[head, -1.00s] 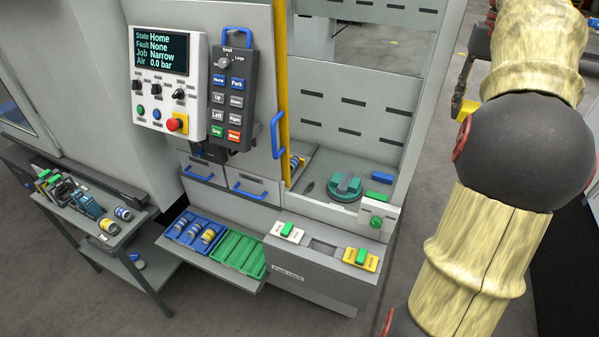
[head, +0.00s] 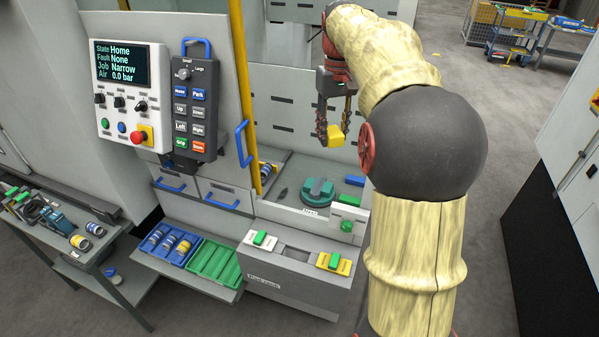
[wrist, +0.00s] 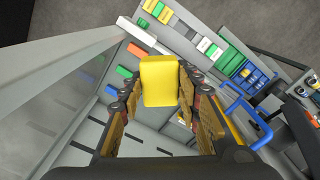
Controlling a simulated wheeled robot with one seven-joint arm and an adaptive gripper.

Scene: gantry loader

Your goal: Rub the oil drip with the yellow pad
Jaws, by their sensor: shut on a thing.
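My gripper (head: 333,130) is shut on the yellow pad (head: 336,136), held in the air at the upper middle of the head view, in front of the slotted back panel. In the wrist view the yellow pad (wrist: 160,82) sits between the finger ends of my gripper (wrist: 158,95). A small dark mark (head: 282,192), which looks like the oil drip, lies on the grey deck left of the teal round fixture. The pad is above and to the right of it, apart from it. I cannot make out the mark in the wrist view.
A teal round fixture (head: 317,191) and a blue block (head: 355,180) stand on the deck. A yellow post (head: 240,95) and a blue door handle (head: 243,143) border it on the left. A rack (head: 290,275) and green bin (head: 215,262) are in front.

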